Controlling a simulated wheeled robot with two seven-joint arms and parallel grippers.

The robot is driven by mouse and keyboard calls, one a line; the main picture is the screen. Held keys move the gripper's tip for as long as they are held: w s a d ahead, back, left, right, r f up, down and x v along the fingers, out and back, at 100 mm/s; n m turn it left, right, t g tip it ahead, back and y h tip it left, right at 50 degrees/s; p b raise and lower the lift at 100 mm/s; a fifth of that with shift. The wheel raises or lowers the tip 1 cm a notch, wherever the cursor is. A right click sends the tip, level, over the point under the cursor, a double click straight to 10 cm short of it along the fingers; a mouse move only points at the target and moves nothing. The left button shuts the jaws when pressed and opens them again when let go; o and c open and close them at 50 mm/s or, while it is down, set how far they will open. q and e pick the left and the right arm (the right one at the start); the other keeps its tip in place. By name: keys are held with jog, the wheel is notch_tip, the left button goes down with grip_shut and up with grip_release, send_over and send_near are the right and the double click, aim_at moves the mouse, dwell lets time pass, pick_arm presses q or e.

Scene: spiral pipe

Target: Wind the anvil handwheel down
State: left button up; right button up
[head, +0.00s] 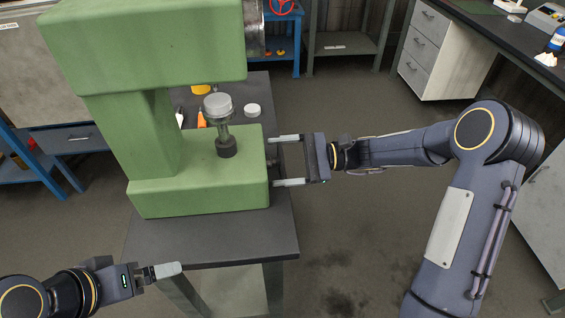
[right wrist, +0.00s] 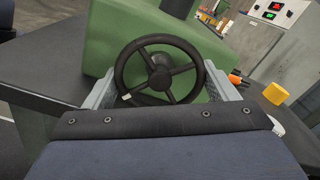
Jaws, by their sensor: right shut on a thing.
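The handwheel (right wrist: 160,70) is a black wheel with spokes on the side of the green machine (head: 200,180), with a small white mark at its lower left rim. My right gripper (head: 272,161) is shut on the handwheel, one finger on each side of its rim. In the head view the wheel is mostly hidden by the gripper. The anvil (head: 218,104) is a pale round disc on a grey stem rising from a dark collar (head: 226,147) on the machine's base, below the overhanging head. My left gripper (head: 168,269) is away from the machine at the lower left, seen side on.
The machine stands on a dark table (head: 215,247). A white disc (head: 252,110) and orange items lie on the table behind the anvil. A white drawer cabinet (head: 440,50) stands at the back right. The floor right of the table is clear.

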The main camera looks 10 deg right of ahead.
dwell(0.3)
jog(key=o, duration=0.9)
jog(key=shift+o, duration=0.2)
jog(key=shift+d, duration=0.15)
jog(key=d, duration=0.7)
jog(key=shift+d, duration=0.3)
